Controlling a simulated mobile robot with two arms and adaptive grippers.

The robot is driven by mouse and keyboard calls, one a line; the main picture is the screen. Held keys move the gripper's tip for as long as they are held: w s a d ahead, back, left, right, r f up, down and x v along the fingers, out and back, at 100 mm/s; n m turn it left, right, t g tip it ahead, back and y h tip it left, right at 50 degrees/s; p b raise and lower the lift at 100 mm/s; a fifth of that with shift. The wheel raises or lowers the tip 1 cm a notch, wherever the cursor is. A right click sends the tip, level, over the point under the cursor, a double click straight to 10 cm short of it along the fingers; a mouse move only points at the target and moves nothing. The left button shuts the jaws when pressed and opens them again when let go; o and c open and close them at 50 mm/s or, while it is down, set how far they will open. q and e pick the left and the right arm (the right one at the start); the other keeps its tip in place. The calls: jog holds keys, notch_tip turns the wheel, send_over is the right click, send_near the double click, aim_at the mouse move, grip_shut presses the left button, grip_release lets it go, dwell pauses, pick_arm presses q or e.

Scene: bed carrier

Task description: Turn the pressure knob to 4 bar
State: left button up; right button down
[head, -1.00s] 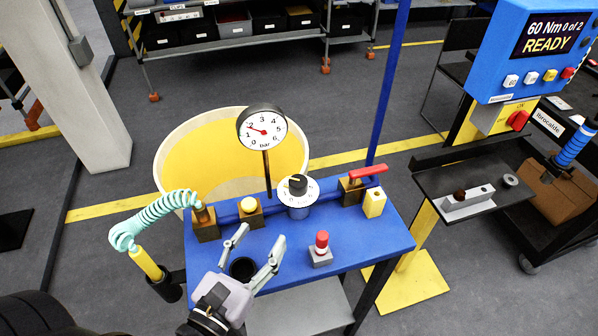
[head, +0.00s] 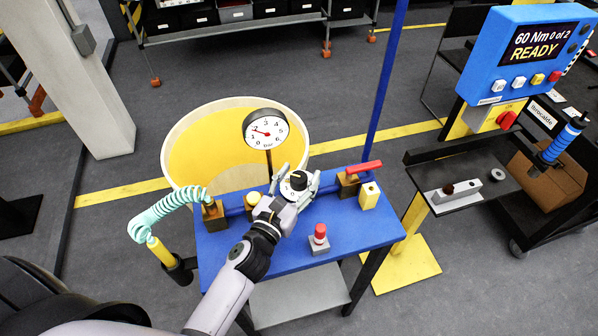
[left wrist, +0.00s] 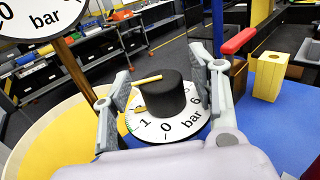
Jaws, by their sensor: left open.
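The pressure knob (head: 299,179) is black with a yellow pointer and sits on a round white dial on the blue bench. In the left wrist view the knob (left wrist: 168,97) stands upright, its pointer directed left. The dial (left wrist: 158,131) shows 1, 0, 6 and "bar"; its far side is hidden. My left gripper (head: 296,186) is open around the knob, one finger on each side, with gaps showing in the left wrist view (left wrist: 163,82). The pressure gauge (head: 266,124) stands behind on a post, its red needle pointing left among the low numbers. My right gripper is out of view.
The blue bench (head: 280,248) also carries a red-handled valve (head: 362,169), a yellow block (head: 369,196) and a red button (head: 319,234). A teal coiled hose (head: 172,206) is at left. A yellow bin (head: 190,140) stands behind. A blue post rises behind the bench.

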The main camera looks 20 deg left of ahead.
pick_arm(q)
jog(key=shift+w, duration=0.2)
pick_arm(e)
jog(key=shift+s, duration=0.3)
pick_arm(q)
jog(key=shift+c, duration=0.5)
